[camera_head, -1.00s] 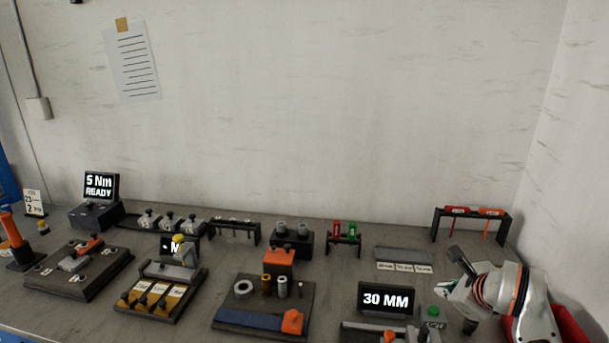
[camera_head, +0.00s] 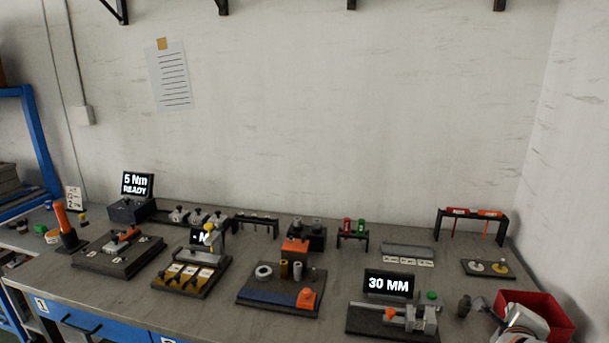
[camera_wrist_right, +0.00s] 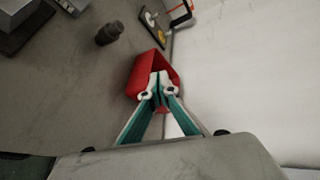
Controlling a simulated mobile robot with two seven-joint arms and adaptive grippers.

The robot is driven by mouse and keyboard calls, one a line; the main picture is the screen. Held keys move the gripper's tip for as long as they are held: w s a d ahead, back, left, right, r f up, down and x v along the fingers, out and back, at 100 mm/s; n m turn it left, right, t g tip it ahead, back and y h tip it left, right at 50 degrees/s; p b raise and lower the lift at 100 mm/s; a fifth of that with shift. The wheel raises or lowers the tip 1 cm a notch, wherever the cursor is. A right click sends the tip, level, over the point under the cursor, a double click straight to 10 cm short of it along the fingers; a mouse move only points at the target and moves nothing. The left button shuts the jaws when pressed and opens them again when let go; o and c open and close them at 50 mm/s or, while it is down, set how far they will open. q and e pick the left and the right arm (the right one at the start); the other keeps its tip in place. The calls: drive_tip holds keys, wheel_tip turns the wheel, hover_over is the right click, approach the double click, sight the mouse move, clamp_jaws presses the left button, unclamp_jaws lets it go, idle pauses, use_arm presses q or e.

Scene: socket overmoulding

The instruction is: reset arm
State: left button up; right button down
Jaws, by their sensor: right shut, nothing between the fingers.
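My right gripper (camera_wrist_right: 158,88) is shut and empty. In the right wrist view its white fingertips are in front of the red bin (camera_wrist_right: 143,72), and I cannot tell how high above it they are. In the head view part of my right arm shows at the lower right corner, beside the red bin (camera_head: 545,310). My left gripper is in no view.
The bench (camera_head: 85,290) carries several fixtures, among them a 30 MM display (camera_head: 389,284), a 5 Nm display (camera_head: 137,185) and a tool rack (camera_head: 472,213). A dark cylindrical part (camera_head: 464,305) stands left of the bin. A wall closes the right side.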

drive_tip(key=s+a+r+n+t+h, duration=0.3)
drive_tip(key=s+a+r+n+t, duration=0.15)
drive_tip(key=n+t, duration=0.2)
drive_tip(key=s+a+f+n+t+y, duration=0.1)
drive_tip(key=a+f+n+y, duration=0.2)
drive_tip(key=a+n+y, duration=0.4)
drive_tip(key=s+a+f+n+t+y, duration=0.2)
drive_tip(key=a+f+n+y, duration=0.2)
drive_tip(key=a+n, duration=0.5)
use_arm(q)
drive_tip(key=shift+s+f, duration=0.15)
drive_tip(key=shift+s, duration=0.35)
use_arm(e)
drive_tip(key=s+a+f+n+g+y, duration=0.1)
drive_tip(key=s+a+f+n+g, duration=0.1)
drive_tip(key=s+f, duration=0.3)
drive_tip(key=s+a+f+n+g+y, duration=0.1)
drive_tip(key=s+a+f+n+g, duration=0.2)
drive_tip(key=f, duration=0.8)
drive_tip(key=s+a+f+n+g+y, duration=0.1)
drive_tip(key=s+a+f+n+g, duration=0.2)
drive_tip(key=s+f, duration=0.4)
drive_tip(key=shift+f+n+g, duration=0.6)
drive_tip(key=shift+n+g, duration=0.15)
drive_tip(key=shift+n, duration=0.4)
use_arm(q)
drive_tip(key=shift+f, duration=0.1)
